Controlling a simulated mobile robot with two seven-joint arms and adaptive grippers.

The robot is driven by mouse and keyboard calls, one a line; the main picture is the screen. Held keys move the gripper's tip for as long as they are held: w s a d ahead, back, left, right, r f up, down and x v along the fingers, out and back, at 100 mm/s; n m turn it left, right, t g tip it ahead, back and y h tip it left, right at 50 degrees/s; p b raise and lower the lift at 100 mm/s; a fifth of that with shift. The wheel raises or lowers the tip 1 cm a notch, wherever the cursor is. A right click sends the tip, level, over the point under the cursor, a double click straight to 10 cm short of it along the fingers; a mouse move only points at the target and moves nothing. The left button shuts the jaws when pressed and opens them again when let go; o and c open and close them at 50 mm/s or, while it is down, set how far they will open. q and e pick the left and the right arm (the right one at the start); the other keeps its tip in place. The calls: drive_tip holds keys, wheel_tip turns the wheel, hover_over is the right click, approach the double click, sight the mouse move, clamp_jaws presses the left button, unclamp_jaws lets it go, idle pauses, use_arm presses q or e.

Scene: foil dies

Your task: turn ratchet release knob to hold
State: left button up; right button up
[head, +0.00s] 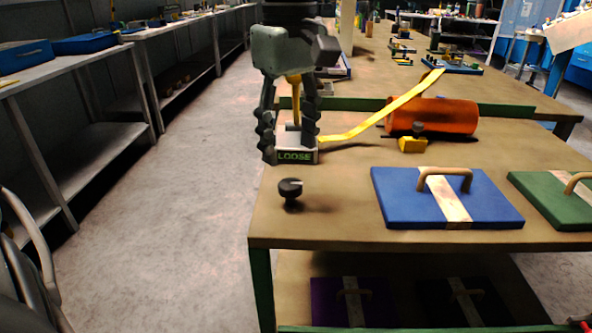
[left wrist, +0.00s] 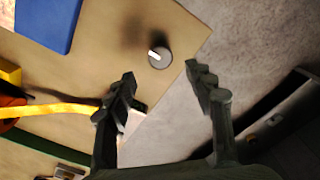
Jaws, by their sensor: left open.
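A black knob (head: 290,190) with a white pointer mark stands on the near left corner of the bench (head: 330,222). In the head view its mark points right. The knob also shows in the left wrist view (left wrist: 161,61), just beyond the space between my fingertips, its mark toward the upper left. A small block labelled LOOSE (head: 295,157) sits behind the knob, partly hidden by my fingers. My left gripper (head: 288,148) is open and empty, fingers down, above and behind the knob and apart from it. No HOLD label can be read.
A yellow strap (head: 385,118) runs from the LOOSE block past an orange cylinder (head: 445,117). A small yellow block (head: 412,145) stands before the cylinder. A blue plate with a handle (head: 395,200) lies right of the knob. The bench edge is close on the knob's left.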

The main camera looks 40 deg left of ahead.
sight(290, 183)
use_arm(q)
wheel_tip(290, 183, down, 7)
drive_tip(key=shift+r, duration=0.1)
idle(0.3)
drive_tip(key=c, duration=1.1)
